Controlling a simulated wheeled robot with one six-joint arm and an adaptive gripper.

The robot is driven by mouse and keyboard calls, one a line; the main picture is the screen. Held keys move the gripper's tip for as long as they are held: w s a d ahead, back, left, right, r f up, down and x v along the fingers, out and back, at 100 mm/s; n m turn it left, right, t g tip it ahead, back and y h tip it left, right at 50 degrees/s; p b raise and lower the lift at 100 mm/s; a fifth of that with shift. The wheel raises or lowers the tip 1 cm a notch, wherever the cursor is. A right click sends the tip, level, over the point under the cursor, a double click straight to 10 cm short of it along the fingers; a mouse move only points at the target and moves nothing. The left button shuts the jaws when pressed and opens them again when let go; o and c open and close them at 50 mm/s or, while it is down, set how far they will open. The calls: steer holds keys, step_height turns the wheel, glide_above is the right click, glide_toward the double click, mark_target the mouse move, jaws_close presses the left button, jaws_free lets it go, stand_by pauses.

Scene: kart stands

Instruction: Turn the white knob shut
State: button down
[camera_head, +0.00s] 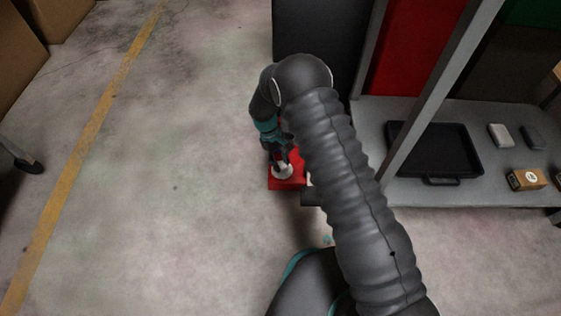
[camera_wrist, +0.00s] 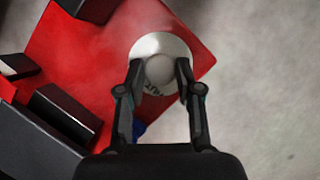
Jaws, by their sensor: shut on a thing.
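The white knob (camera_wrist: 160,69) shows in the wrist view as a rounded grip over a pale round disc with dark lettering, partly hidden by the fingers. It is mounted on a red panel (camera_wrist: 110,45). My gripper (camera_wrist: 160,80) is shut on the knob, with one finger on each side of it. In the head view my gripper (camera_head: 280,163) reaches down to the red panel (camera_head: 292,183), and the white disc of the knob (camera_head: 283,172) shows beneath it. The knob's exact turn angle cannot be told.
Dark blocks (camera_wrist: 65,115) stand on the panel's left side in the wrist view. In the head view, a grey shelf (camera_head: 440,194) to the right holds a black tray (camera_head: 432,150) and a small cardboard box (camera_head: 527,179). The floor (camera_head: 170,190) to the left is clear.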

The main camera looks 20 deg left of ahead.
steer(key=c, duration=0.8)
jaws_free()
steer(key=shift+o, duration=0.2)
steer(key=v, duration=1.2)
steer(key=shift+d, duration=0.1)
